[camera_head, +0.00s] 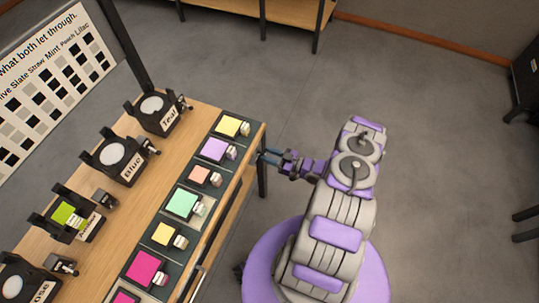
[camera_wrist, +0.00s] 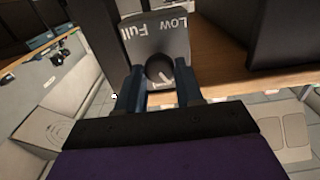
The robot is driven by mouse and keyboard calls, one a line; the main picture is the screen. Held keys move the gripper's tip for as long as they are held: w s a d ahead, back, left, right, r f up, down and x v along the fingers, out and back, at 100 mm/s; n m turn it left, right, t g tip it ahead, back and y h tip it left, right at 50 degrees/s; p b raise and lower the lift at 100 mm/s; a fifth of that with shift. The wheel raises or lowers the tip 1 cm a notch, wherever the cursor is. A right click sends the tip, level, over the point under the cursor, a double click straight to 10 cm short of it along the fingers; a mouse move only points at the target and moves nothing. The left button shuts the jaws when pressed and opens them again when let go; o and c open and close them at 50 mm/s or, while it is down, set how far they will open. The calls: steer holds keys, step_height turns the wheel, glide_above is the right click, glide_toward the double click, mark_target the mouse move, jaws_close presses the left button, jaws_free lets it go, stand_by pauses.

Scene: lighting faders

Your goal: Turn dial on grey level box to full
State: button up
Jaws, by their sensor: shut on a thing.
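The grey level box (camera_wrist: 155,35) is in the upper middle of the wrist view. Its words "Low" and "Full" appear upside down, "Full" on the left and "Low" on the right. Its dark round dial (camera_wrist: 157,66) has a pale pointer mark slanting toward the lower right of the picture. My gripper (camera_wrist: 160,84) has its two blue-grey fingers on either side of the dial and is shut on it. In the head view my gripper (camera_head: 270,157) is at the table's right edge; I cannot make out the box there.
The wooden table (camera_head: 185,135) carries a row of coloured squares on dark bases and several lamp units, including one labelled Teal (camera_head: 155,112) and one labelled Blue (camera_head: 118,158). A lettered board (camera_head: 55,75) stands at the left. Grey floor to the right is open.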

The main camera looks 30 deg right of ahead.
steer(key=c, duration=0.3)
steer(key=shift+m, duration=0.3)
steer(key=m, duration=1.8)
steer(key=m+b, duration=0.1)
steer(key=m, duration=0.9)
steer(key=shift+d+f, duration=0.15)
steer(key=shift+f, duration=0.2)
steer(key=shift+m, duration=1.8)
